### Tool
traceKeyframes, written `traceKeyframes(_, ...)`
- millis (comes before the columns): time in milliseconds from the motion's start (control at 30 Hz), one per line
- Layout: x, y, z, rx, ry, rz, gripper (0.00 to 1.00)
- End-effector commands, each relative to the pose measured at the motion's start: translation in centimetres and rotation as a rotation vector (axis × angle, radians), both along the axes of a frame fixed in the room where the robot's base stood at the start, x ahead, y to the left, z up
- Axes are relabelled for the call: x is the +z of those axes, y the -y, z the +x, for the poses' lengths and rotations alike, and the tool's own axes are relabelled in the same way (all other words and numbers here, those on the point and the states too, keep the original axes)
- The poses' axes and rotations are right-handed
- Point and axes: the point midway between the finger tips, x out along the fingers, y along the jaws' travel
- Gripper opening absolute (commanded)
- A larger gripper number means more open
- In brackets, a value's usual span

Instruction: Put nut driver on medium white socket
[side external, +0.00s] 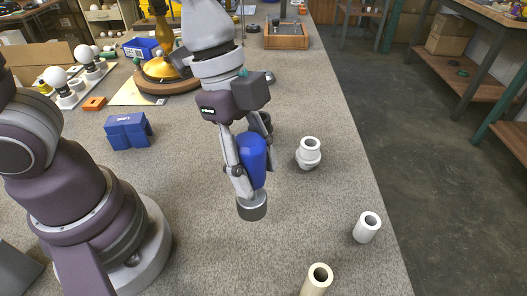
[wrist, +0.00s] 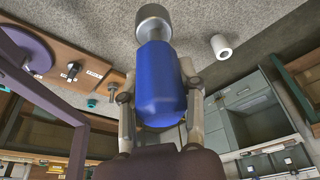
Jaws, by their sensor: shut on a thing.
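My gripper (side external: 251,170) is shut around the blue handle of the nut driver (side external: 253,152). The driver hangs nearly upright, its grey metal socket end (side external: 252,207) downward and above the bench. The driver also fills the middle of the wrist view (wrist: 160,85), grey end at the top. Three pale hollow pieces stand to the driver's right: a collared white socket (side external: 308,153), a plain white cylinder (side external: 367,227) and a taller cream tube (side external: 318,280). I cannot tell for certain which is the medium one. The driver is apart from all three. A white cylinder (wrist: 221,46) shows in the wrist view.
A blue block holder (side external: 128,131) stands left of my gripper. Behind are a lamp with a round wooden base (side external: 168,87), a rack with white bulbs (side external: 80,84) and a wooden tray (side external: 286,38). The bench's right edge runs close past the white pieces.

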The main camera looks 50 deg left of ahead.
Motion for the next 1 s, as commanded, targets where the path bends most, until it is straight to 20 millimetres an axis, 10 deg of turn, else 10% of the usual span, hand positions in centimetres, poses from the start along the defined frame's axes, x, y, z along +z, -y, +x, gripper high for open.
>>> traceKeyframes(433, 1.7, -8.9, 4.5, 1.288, 0.003, 0.0, 0.0)
traceKeyframes(1000, 0.3, -6.6, 17.5, 1.367, -0.001, 0.003, 0.0)
